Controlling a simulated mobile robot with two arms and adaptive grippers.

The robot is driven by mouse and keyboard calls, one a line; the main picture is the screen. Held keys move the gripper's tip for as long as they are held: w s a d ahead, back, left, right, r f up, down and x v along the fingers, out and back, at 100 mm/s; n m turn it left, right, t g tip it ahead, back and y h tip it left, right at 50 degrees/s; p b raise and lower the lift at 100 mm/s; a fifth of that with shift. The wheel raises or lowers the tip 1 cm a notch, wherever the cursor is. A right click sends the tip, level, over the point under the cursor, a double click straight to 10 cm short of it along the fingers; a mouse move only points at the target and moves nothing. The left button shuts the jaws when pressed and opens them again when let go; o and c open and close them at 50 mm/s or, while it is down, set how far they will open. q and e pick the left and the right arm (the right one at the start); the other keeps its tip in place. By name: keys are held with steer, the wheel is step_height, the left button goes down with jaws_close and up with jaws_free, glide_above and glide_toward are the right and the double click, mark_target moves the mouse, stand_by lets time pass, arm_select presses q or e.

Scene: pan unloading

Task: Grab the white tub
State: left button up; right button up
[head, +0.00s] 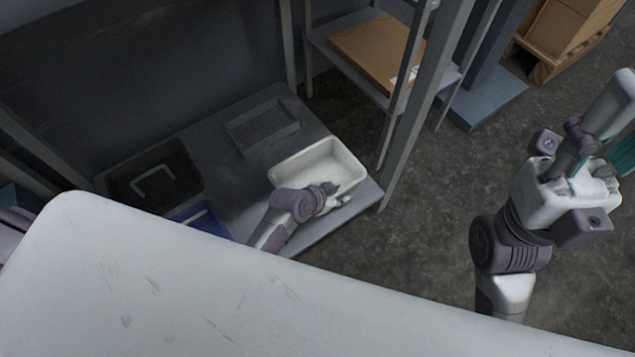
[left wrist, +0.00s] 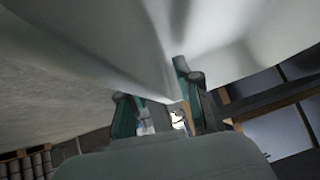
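The white tub (head: 325,166) stands empty and upright on the grey shelf, near its right end. My left gripper (head: 338,197) is at the tub's near right side, low against its rim. In the left wrist view the white tub (left wrist: 140,45) fills the top, and its lower corner reaches down toward the gap between the two green fingers. The left gripper (left wrist: 160,102) has its fingers apart there; I see no clear grip on the wall. My right gripper (head: 600,165) is raised at the right edge of the head view, partly cut off.
A black tray (head: 125,192) with a light handle shape and a blue bin (head: 187,217) are left on the shelf (head: 232,163). A flat grey tray (head: 262,127) lies behind. Metal posts stand right of the tub. A cardboard box (head: 375,50) is on a rack behind.

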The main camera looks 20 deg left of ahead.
arm_select(q)
jaws_close()
stand_by(0.3)
